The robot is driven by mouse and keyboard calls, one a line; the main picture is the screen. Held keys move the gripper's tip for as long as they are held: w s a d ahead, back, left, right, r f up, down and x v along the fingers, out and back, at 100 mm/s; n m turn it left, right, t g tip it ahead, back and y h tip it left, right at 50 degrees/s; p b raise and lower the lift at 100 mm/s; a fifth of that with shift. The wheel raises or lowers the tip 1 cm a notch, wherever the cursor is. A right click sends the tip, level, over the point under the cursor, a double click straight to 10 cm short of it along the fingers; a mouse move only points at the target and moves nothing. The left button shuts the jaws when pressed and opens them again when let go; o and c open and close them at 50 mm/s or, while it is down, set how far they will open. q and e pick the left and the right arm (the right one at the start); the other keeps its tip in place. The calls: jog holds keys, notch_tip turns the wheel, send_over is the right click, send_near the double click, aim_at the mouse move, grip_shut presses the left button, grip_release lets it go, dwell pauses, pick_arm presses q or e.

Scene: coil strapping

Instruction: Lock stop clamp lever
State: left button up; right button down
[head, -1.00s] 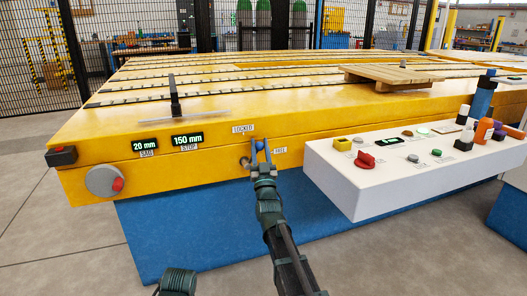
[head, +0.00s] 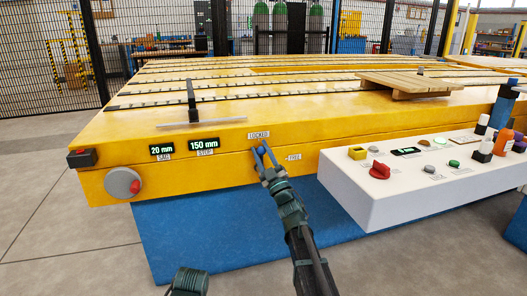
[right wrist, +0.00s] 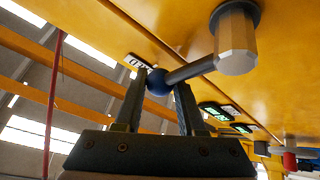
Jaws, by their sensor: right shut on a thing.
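The stop clamp lever (right wrist: 190,71) is a short dark rod with a blue ball knob (right wrist: 157,83), running from a metal hub (right wrist: 236,45) on the yellow table's front face. My right gripper (head: 263,151) is shut on the knob. In the right wrist view, its fingers (right wrist: 158,92) stand on both sides of the ball. The knob is just below the LOCKED label (head: 259,135), so the lever points up towards it; the FREE label (head: 293,157) is to the right. The hub is hidden by the gripper in the head view. My left gripper's fingers are not visible.
The yellow table (head: 230,122) carries displays reading 20 mm (head: 162,149) and 150 mm (head: 204,143). A white control panel (head: 400,195) with knobs and bottles juts out right of my right arm. A wooden pallet (head: 400,84) lies on the table.

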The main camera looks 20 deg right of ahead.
jog(key=shift+a, duration=0.1)
dwell(0.3)
jog(key=c, duration=0.5)
grip_release()
jog(key=b+v, duration=0.7)
jog(key=v, duration=0.6)
jog(key=shift+s+f+b, duration=0.3)
